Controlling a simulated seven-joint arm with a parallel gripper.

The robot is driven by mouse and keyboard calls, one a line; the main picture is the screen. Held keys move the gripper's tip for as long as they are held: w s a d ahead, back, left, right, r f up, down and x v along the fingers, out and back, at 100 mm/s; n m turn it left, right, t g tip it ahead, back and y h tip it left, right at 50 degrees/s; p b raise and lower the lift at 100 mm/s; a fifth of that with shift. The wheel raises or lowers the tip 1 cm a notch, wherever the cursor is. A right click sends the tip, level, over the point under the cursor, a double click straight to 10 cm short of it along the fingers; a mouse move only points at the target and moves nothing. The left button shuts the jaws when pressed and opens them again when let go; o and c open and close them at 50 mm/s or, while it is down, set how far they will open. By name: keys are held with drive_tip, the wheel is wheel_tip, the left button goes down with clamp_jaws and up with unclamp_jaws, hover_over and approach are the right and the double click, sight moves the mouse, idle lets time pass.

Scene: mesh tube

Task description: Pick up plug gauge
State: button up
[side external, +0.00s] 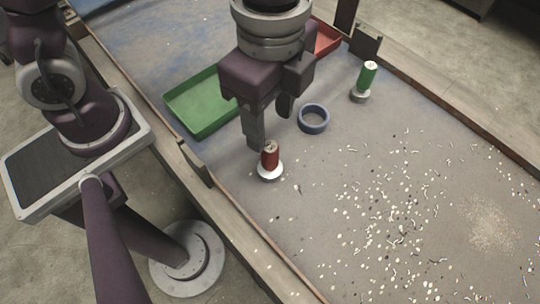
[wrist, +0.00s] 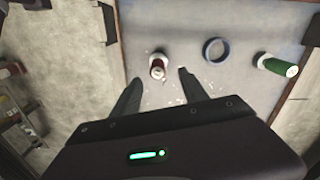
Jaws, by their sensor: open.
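Two plug-gauge-like pieces stand upright on the table. One has a red grip (side external: 270,157) on a pale round base; it also shows in the wrist view (wrist: 157,66). The other has a green grip (side external: 367,76) on a grey base and appears at the right in the wrist view (wrist: 278,65). My gripper (side external: 271,131) is open and points down just above and behind the red piece. In the wrist view the red piece lies ahead of the gap between my fingertips (wrist: 158,78). Nothing is held.
A blue ring (side external: 313,130) lies flat between the two pieces, right of my gripper. A green tray (side external: 203,126) and a red tray (side external: 327,38) sit behind. Small pale scraps (side external: 400,200) litter the front right. Raised wooden edges (side external: 440,105) border the table.

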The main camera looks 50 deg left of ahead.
sight(271, 158)
drive_tip(key=f, duration=1)
drive_tip(key=shift+s+d, duration=0.25)
clamp_jaws()
